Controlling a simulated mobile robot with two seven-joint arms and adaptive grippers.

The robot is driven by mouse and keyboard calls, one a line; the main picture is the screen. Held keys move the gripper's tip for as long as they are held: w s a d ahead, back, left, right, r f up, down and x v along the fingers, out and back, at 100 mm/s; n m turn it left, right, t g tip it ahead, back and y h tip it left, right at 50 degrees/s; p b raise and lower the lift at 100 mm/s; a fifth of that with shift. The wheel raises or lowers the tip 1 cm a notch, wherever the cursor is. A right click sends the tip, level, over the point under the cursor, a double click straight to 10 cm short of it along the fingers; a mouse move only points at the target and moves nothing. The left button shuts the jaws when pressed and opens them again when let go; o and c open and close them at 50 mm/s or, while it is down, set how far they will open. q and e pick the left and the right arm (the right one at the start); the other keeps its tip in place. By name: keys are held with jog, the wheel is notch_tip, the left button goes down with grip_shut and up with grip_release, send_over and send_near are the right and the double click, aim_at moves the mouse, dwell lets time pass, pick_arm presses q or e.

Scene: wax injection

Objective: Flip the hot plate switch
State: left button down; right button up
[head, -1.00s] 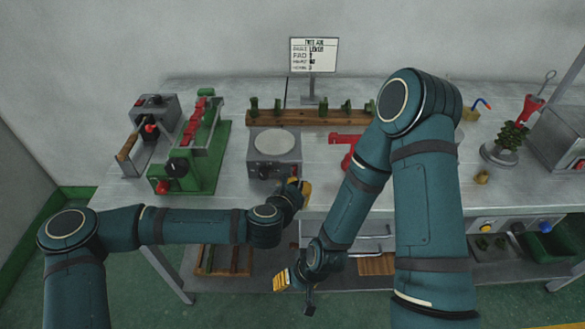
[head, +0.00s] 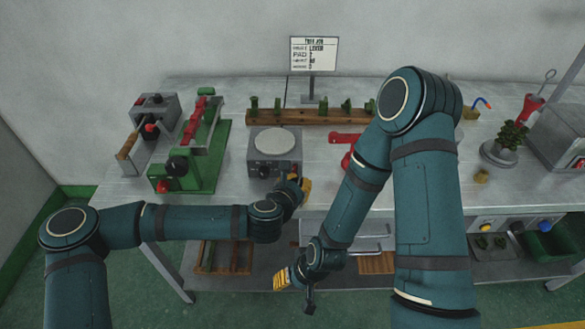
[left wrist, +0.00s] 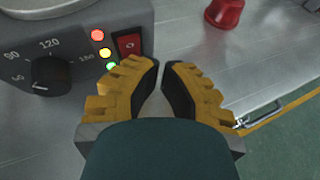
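The hot plate (head: 273,153) stands at the front of the bench, a grey box with a round pale top. In the left wrist view its front panel (left wrist: 78,30) shows a black dial and red, yellow and green lights. Its red rocker switch (left wrist: 129,45) is beside the lights. My left gripper (left wrist: 160,64) has its yellow, black-padded fingertips almost meeting, with nothing between them. It is just right of the switch in that view; contact cannot be told. My right gripper (head: 297,286) hangs low before the bench, fingers apart and empty.
A green machine (head: 187,165) stands left of the hot plate. A red tool (head: 346,141) lies to its right, and a wooden rack (head: 305,117) stands behind. A drawer handle (left wrist: 262,116) projects from the bench front.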

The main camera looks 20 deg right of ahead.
aim_at(298, 208)
pick_arm(q)
jog(key=shift+w, duration=0.1)
dwell(0.6)
jog(key=shift+w+d, duration=0.1)
jog(key=shift+w, duration=0.25)
jog(key=shift+w+d, duration=0.1)
jog(key=shift+w, duration=0.15)
dwell(0.7)
jog(key=shift+s+a, duration=0.25)
jog(key=shift+s, duration=0.45)
jog(key=shift+s+a+f, duration=0.1)
jog(key=shift+s+a, duration=0.1)
jog(key=shift+s, duration=0.6)
jog(key=shift+s+a+f, duration=0.1)
jog(key=shift+s+a, duration=0.15)
jog(key=shift+s, duration=0.55)
jog(key=shift+s+a+f, duration=0.1)
jog(key=shift+s+a, duration=0.1)
jog(key=shift+s, duration=0.6)
